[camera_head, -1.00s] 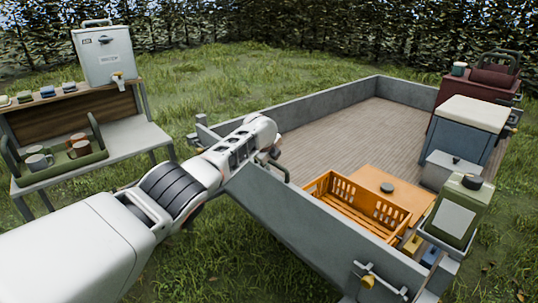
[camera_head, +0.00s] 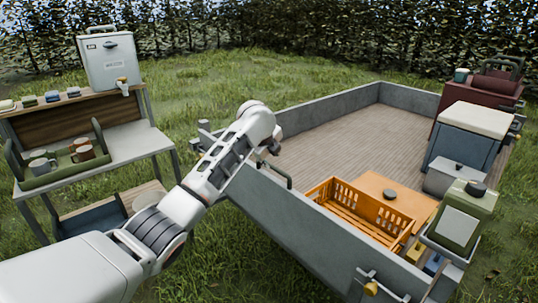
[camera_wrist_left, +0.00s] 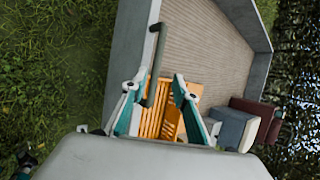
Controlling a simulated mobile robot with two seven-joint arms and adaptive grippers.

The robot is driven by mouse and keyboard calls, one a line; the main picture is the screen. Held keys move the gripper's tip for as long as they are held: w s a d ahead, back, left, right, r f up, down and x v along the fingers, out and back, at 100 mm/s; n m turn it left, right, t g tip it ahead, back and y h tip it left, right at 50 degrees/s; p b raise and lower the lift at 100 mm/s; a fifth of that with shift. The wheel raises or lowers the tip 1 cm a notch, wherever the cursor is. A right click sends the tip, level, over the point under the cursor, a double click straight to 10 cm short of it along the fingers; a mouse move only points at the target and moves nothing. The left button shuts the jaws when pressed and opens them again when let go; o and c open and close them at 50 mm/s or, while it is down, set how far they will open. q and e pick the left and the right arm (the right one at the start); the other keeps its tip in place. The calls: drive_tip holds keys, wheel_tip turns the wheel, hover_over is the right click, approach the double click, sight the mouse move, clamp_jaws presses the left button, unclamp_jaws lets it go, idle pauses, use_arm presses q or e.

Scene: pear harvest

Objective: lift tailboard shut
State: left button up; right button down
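The tailboard (camera_head: 290,215) is the grey near wall of the trailer and stands upright, level with the side walls. A dark bar handle (camera_wrist_left: 154,62) is on its top edge; it also shows in the head view (camera_head: 275,173). My left gripper (camera_wrist_left: 159,78) is open, with its teal fingers spread. In the wrist view the lower part of the handle lies between them, and I see no grip on it. In the head view my left gripper (camera_head: 267,148) is just above the handle, partly hidden by its own wrist. My right gripper is not in view.
An orange crate (camera_head: 318,192) sits inside behind the tailboard. A brass-knobbed latch (camera_head: 370,288) is at the near corner. A green canister (camera_head: 462,213), a cooler (camera_head: 470,118) and boxes line the right side. A bench (camera_head: 130,142) with mugs stands left. Grass lies between.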

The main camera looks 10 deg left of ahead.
use_arm(q)
drive_tip(key=shift+v, duration=1.35)
drive_tip(key=s+d+f+n+t+h, duration=0.1)
drive_tip(key=s+f+n, duration=0.4)
drive_tip(key=s+f, duration=0.7)
drive_tip(key=s+f+n+h, duration=0.1)
drive_tip(key=s+f+n, duration=0.4)
drive_tip(key=f, duration=1.3)
drive_tip(key=s+a+f+n+t, duration=0.1)
drive_tip(key=s+n, duration=0.3)
drive_tip(key=s, duration=1)
drive_tip(key=s+a+f+n+h, duration=0.1)
drive_tip(key=s+f+n, duration=0.3)
drive_tip(key=s, duration=1)
drive_tip(key=shift+s+a+n+t, duration=0.2)
drive_tip(key=shift+a+n+t, duration=0.25)
drive_tip(key=shift+n, duration=0.25)
drive_tip(key=shift+f, duration=0.15)
drive_tip(key=shift+c, duration=0.5)
